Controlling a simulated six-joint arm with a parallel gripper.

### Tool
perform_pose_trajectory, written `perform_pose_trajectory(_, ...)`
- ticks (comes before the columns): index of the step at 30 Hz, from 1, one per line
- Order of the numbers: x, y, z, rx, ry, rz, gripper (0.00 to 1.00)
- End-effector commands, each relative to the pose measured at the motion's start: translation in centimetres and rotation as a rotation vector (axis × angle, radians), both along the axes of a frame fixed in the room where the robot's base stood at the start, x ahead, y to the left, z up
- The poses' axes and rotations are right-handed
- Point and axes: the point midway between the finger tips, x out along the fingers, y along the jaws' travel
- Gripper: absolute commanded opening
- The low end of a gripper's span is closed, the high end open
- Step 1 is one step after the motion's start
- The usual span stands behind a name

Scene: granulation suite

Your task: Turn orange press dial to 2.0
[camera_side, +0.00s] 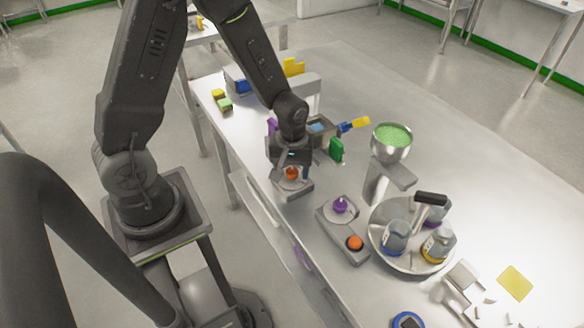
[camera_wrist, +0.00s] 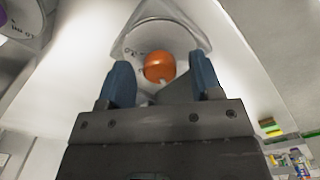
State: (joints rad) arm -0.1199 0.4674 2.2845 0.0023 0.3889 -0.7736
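The orange press dial (camera_side: 292,174) is a round orange knob on a grey metal housing near the table's front edge, below my gripper. In the wrist view the orange knob (camera_wrist: 159,67) sits on a pale round face with small markings, too small to read. My gripper (camera_wrist: 162,82) points at it with its two blue fingers apart, one to each side of the knob in the picture. No contact with the knob is visible. In the side view my gripper (camera_side: 291,165) is just above the dial and partly hides it.
A purple knob (camera_side: 341,205) and another orange knob (camera_side: 355,243) sit on a grey unit to the right. A round tray (camera_side: 384,254) with several jars, a funnel of green granules (camera_side: 391,138) and a yellow card (camera_side: 515,283) are further right. Colored blocks (camera_side: 221,100) lie behind.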

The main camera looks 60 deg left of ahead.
Motion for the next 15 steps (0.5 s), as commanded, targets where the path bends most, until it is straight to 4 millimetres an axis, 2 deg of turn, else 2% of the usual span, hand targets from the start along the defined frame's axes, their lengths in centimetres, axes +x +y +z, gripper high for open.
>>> perform_pose_trajectory(2, 0.01, 0.00, 0.02, 0.000, 0.000, 0.000, 0.52)
perform_pose_trajectory(15, 0.01, 0.01, 0.05, 0.000, 0.000, 0.000, 0.10)
